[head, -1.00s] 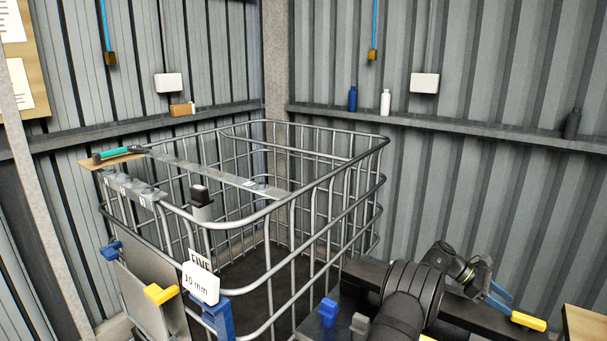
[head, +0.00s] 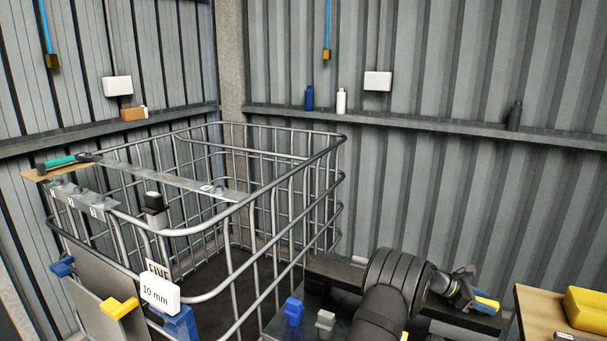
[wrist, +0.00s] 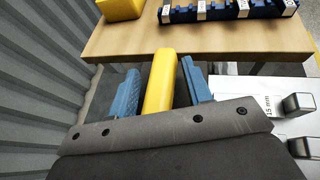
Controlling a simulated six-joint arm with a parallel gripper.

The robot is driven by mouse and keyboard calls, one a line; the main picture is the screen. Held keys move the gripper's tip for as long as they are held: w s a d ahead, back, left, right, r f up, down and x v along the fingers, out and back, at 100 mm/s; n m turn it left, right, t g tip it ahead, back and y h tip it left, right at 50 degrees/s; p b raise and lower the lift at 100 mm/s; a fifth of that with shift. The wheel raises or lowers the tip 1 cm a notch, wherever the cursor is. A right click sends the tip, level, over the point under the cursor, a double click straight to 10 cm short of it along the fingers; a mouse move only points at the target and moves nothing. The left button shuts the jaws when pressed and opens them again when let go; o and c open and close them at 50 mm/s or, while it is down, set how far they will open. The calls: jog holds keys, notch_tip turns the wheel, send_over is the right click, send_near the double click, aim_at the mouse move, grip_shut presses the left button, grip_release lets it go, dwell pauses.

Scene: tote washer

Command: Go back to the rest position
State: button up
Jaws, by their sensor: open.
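My gripper (head: 476,298) is at the lower right in the head view, low and close to a yellow bar-shaped piece (head: 487,304). In the wrist view my gripper (wrist: 160,82) is open, with one blue finger on each side of the yellow bar (wrist: 161,85). A gap shows between the left finger and the bar. The bar's lower end is hidden behind the grey gripper body.
A wire cage (head: 340,190) fills the middle left, carrying a "10 mm" tag (head: 160,294). A wooden bench (head: 535,310) stands at the right with a yellow block (head: 588,309). In the wrist view a dark blue rack (wrist: 225,12) lies on the bench, beyond my gripper.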

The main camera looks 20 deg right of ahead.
jog(key=shift+n+t+h, duration=0.4)
jog(key=shift+n, duration=0.1)
jog(key=o, duration=1.2)
jog(key=w+a+r+m+t+y, duration=0.3)
jog(key=a+r+m, duration=0.4)
jog(key=a+r, duration=0.2)
jog(key=w+a+r+m+t+y, duration=0.3)
jog(key=a+r+m, duration=0.5)
jog(key=a+r, duration=0.1)
jog(key=w+a+r+m+t+y, duration=0.3)
jog(key=a+r+m, duration=0.4)
jog(key=a+r, duration=0.25)
jog(key=x, duration=0.9)
jog(key=shift+w+a+f, duration=0.2)
jog(key=shift+w+f, duration=0.1)
jog(key=shift+f, duration=0.05)
jog(key=shift+r, duration=0.1)
